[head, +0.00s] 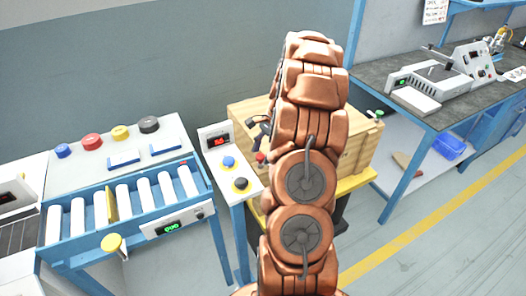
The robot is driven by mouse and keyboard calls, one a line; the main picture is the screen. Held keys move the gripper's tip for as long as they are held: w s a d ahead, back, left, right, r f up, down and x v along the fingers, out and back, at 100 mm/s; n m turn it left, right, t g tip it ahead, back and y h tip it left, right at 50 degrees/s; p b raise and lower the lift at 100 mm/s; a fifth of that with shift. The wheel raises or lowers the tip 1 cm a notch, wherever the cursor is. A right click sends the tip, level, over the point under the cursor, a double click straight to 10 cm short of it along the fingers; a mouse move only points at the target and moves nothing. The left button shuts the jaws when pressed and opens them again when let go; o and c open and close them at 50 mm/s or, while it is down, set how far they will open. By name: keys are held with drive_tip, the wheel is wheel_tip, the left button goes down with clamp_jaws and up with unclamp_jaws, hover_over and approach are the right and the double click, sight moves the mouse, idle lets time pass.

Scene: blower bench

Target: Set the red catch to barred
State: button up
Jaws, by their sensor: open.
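A small red knob (261,158), which looks like the red catch, sits at the left front of the wooden crate (363,147), just left of my arm. Its setting cannot be read at this size, and my arm hides what lies to its right. My gripper (258,129) shows only as a dark part poking out left of my arm, a little above the red knob and apart from it in the picture. It is open, and most of it is hidden behind my arm.
A green knob (379,114) is at the crate's right. A roller conveyor (128,200) is at left, a workbench (440,105) at right.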

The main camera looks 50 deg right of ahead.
clamp_jaws()
idle(0.3)
drive_tip(key=shift+f+n+b, duration=0.15)
drive_tip(key=shift+n+b, duration=0.15)
drive_tip(key=shift+b, duration=0.05)
drive_tip(key=n+g+b, duration=0.1)
drive_tip(key=n+b, duration=0.1)
drive_tip(key=shift+w+f+n, duration=0.1)
drive_tip(key=shift+n, duration=0.3)
drive_tip(key=shift+w+a+n+g+b, duration=0.1)
drive_tip(key=shift+n+g+b, duration=1)
drive_tip(key=shift+n, duration=0.9)
drive_tip(key=shift+r, duration=0.2)
unclamp_jaws()
